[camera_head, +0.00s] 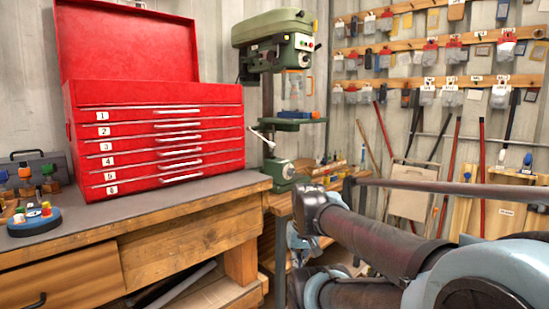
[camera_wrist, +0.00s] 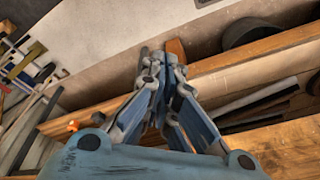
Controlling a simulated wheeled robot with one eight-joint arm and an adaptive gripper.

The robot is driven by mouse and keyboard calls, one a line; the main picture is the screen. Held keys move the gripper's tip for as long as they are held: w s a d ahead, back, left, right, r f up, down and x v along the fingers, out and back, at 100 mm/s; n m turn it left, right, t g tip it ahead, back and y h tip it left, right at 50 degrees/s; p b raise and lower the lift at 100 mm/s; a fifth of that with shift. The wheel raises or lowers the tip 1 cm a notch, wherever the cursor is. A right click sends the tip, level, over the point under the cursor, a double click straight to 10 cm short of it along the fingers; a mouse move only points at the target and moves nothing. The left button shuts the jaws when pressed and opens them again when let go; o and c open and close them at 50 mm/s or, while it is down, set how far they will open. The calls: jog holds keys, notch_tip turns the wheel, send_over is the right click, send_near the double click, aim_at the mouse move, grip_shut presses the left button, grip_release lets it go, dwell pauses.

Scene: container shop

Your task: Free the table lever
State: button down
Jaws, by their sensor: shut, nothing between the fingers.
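The green drill press (camera_head: 275,42) stands behind the right end of the workbench. Its table (camera_head: 300,114) is partway up the dark column. A thin lever with a pale end (camera_head: 262,139) sticks out to the left of the column, below the table. I cannot tell whether it is locked or loose. My gripper (camera_wrist: 163,60) is shut and empty in the wrist view, above wooden boards. The lever cannot be made out in the wrist view. The head view shows my arm at the lower right, but the gripper cannot be made out there.
A red tool chest (camera_head: 160,140) with its lid up stands on the workbench (camera_head: 150,210), left of the drill press. A blue round holder (camera_head: 35,222) is at the bench's left. Pegged wall racks (camera_head: 430,84) and long-handled tools line the right wall.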

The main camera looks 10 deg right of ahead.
jog(key=w+a+r+m+t+y, duration=0.1)
jog(key=w+r+m+t, duration=0.1)
jog(key=w+r+m, duration=0.35)
jog(key=w+r+m+t+y, duration=0.1)
jog(key=w+r+m+y, duration=0.1)
jog(key=w, duration=0.7)
jog(key=w+a+r+m+t+y, duration=0.1)
jog(key=w+r+m+t, duration=0.1)
jog(key=w+r+m, duration=0.35)
jog(key=w+d+r+m+t+y, duration=0.2)
jog(key=w+m, duration=0.3)
jog(key=w, duration=0.4)
jog(key=w+d+r+m+t+y, duration=0.2)
jog(key=w+m, duration=0.3)
jog(key=w, duration=0.4)
jog(key=w+d+r+m+t+y, duration=0.2)
jog(key=w+d+m+t, duration=0.1)
jog(key=w, duration=0.6)
jog(key=shift+w+d+m, duration=0.15)
jog(key=shift+d+m, duration=0.55)
jog(key=shift+m, duration=0.4)
jog(key=shift+a, duration=0.1)
